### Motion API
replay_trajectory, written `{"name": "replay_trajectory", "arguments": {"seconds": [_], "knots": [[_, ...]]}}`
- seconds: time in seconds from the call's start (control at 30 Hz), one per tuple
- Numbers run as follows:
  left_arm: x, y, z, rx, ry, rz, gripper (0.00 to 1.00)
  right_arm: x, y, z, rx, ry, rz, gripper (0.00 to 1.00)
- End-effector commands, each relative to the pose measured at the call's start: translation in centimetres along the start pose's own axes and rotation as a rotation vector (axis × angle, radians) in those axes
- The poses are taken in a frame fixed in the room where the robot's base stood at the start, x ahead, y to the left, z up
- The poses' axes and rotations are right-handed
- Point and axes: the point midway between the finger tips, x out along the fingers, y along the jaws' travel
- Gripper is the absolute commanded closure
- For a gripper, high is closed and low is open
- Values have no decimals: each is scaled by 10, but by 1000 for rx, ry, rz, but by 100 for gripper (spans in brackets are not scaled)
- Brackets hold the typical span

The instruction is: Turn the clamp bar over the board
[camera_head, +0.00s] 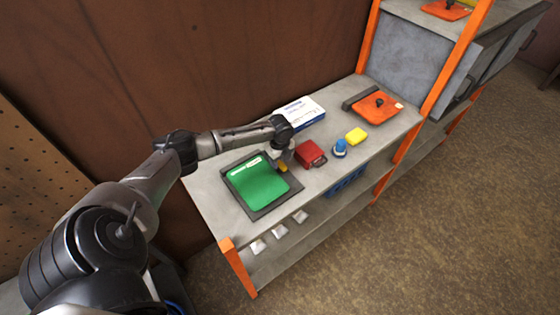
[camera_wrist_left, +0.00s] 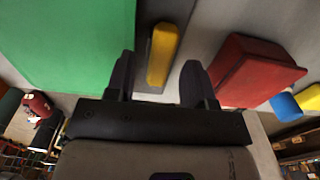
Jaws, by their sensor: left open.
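The green board (camera_head: 257,187) lies in a dark flat frame (camera_head: 262,214) on the grey bench top. It also fills the upper left of the left wrist view (camera_wrist_left: 75,40). A short yellow bar (camera_head: 283,168), seemingly the clamp bar, is at the board's right edge. In the left wrist view the yellow bar (camera_wrist_left: 162,55) lies beside the board, not across it. My left gripper (camera_head: 281,160) is over the bar. Its open fingers (camera_wrist_left: 158,80) are on either side of the bar, with gaps showing. My right gripper is not in view.
A red box-like object (camera_head: 310,154) stands close to the gripper's right. Beyond it are a blue knob-like object (camera_head: 340,148), a yellow block (camera_head: 356,135) and an orange plate (camera_head: 376,107). A white-and-blue box (camera_head: 301,110) lies behind. Orange posts (camera_head: 237,266) edge the bench.

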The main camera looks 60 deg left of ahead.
Motion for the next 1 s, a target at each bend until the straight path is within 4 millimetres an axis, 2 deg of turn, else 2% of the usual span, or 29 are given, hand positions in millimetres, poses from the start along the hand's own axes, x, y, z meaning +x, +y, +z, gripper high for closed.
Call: {"name": "replay_trajectory", "arguments": {"seconds": [0.2,0.5,1.0], "knots": [[11,0,0,0,-1,0,51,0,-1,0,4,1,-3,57],[12,0,0,0,-1,0,51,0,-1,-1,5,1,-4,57],[12,0,0,0,-1,0,98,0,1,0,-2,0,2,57]]}}
